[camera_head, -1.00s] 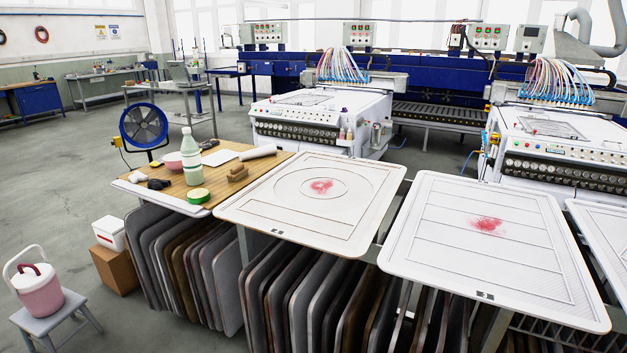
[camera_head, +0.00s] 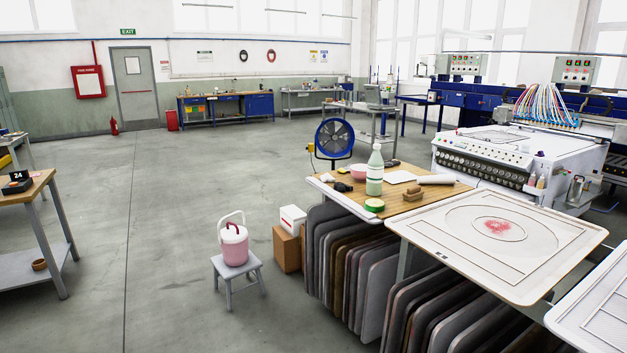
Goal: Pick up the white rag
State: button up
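My gripper is not in view. A wooden-topped table (camera_head: 437,193) stands right of the middle. A small white lump (camera_head: 327,178) lies near its left end, perhaps the white rag, but it is too small to tell. A flat white sheet (camera_head: 398,177) lies towards the back, and a white roll (camera_head: 437,180) lies to its right; I cannot tell whether either is cloth.
The table also holds a pale green bottle (camera_head: 375,172), a green tape roll (camera_head: 374,205) and a brown brush-like object (camera_head: 413,194). A stool (camera_head: 237,270) with a pink-and-white jug (camera_head: 234,244) stands left of the table. Open floor (camera_head: 165,230) lies further left.

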aim_at(327, 178)
jog(key=i+j, duration=0.25)
jog(key=i, duration=0.5)
jog(key=i+j+u, duration=0.1)
jog(key=i, duration=0.6)
jog(key=i+j, duration=0.3)
jog(key=i, duration=0.45)
jog(key=i+j+u, duration=0.1)
jog(key=i, duration=0.65)
jog(key=i+j+z, duration=0.15)
jog(key=i+z, duration=0.3)
jog(key=i+j+z, duration=0.25)
jog(key=z, duration=0.2)
jog(key=i+j+z, duration=0.35)
jog(key=z, duration=0.15)
jog(key=i+j+z, duration=0.2)
jog(key=j+z, duration=0.25)
jog(key=i+j+z, duration=0.1)
jog(key=j+z, duration=0.35)
jog(key=j, duration=0.2)
